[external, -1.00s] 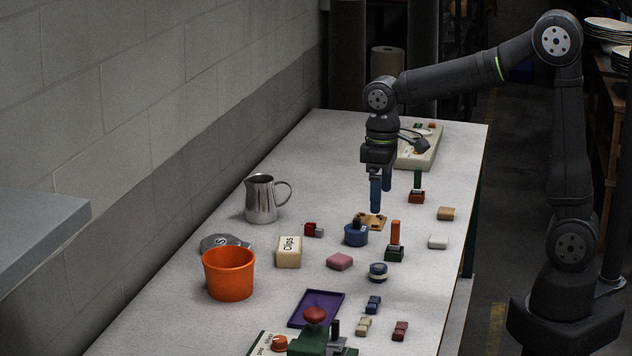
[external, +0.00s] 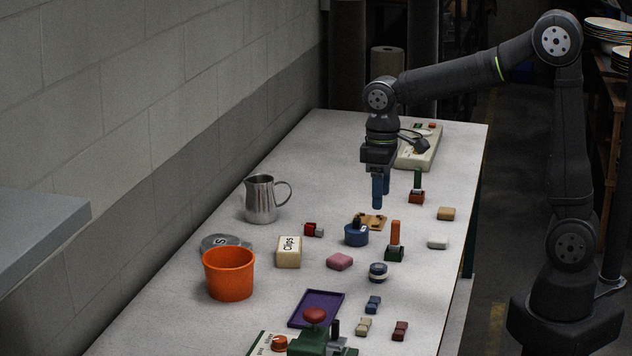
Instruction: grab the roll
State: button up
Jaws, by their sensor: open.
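A small round dark blue and white item (external: 378,271), which looks like a roll, sits on the table at the front right of centre. I cannot tell for sure that it is the roll. A blue round piece with a dark knob (external: 356,235) stands behind it to the left. My gripper (external: 377,205) is open and empty, pointing down above the table, behind both. One blue finger shows; the other is hidden behind it. A tan board (external: 371,222) lies just below the fingers in the picture.
Around them on the table (external: 330,165) are an orange pot (external: 229,274), a metal jug (external: 262,200), a clips box (external: 288,252), a purple tray (external: 317,309) and a green press (external: 312,340). Several small blocks and stamps stand nearby. The table behind the jug is clear.

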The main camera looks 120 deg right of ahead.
aim_at(380, 266)
jog(key=f+m, duration=0.1)
jog(key=f, duration=0.5)
jog(key=f+m+h, duration=0.1)
jog(key=f+m, duration=0.1)
jog(key=f, duration=0.4)
jog(key=f+m, duration=0.2)
jog(key=f, duration=0.4)
jog(key=shift+s+a+f+t+h, duration=0.2)
jog(key=shift+t+h, duration=0.1)
jog(key=shift+h, duration=0.1)
jog(key=c, duration=1.1)
jog(key=shift+o, duration=0.2)
